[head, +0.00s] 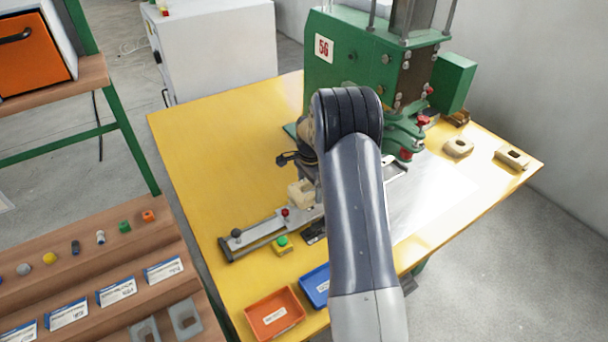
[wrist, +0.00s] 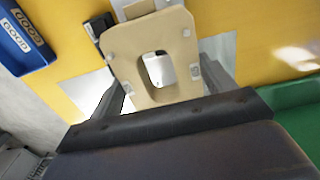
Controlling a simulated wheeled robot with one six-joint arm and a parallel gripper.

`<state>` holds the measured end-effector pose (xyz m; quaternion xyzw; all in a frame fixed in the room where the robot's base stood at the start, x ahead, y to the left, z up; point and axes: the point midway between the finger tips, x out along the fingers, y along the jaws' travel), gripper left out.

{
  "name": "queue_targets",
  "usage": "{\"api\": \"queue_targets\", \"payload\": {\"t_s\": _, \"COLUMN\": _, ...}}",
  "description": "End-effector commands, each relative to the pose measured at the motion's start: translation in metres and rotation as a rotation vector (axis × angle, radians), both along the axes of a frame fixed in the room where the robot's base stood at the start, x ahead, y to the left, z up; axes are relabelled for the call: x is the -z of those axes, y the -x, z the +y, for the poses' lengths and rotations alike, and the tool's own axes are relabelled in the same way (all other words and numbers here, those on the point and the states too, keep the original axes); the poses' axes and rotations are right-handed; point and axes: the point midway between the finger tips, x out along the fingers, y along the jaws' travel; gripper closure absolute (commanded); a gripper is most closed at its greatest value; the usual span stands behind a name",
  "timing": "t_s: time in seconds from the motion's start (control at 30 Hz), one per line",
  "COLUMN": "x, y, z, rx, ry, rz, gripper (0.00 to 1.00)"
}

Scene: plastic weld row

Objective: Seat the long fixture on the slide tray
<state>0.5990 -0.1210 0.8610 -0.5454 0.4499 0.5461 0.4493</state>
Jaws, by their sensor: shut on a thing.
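The long fixture is a beige block with an oblong hole. It fills the upper middle of the wrist view (wrist: 183,52), and part of it shows left of my arm in the head view (head: 299,193). My gripper (wrist: 163,76) is shut on it, one finger along each side. My arm hides part of the tray and most of the gripper.
The green press (head: 345,62) stands at the back. Two other beige fixtures (head: 458,147) (head: 512,158) lie at the right. A green-button box (head: 283,245), an orange bin (head: 274,313) and a blue bin (head: 315,285) sit near the front edge. The yellow table's back left is clear.

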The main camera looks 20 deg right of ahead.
Motion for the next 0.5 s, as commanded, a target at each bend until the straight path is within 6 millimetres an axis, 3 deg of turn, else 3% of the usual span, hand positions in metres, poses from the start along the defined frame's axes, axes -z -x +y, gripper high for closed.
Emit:
{"api": "queue_targets", "payload": {"t_s": 0.27, "x": 0.007, "y": 0.000, "z": 0.000, "rx": 0.000, "ry": 0.000, "rz": 0.000, "gripper": 0.52}}
{"api": "queue_targets", "payload": {"t_s": 0.5, "x": 0.027, "y": 0.000, "z": 0.000, "rx": 0.000, "ry": 0.000, "rz": 0.000, "gripper": 0.52}}
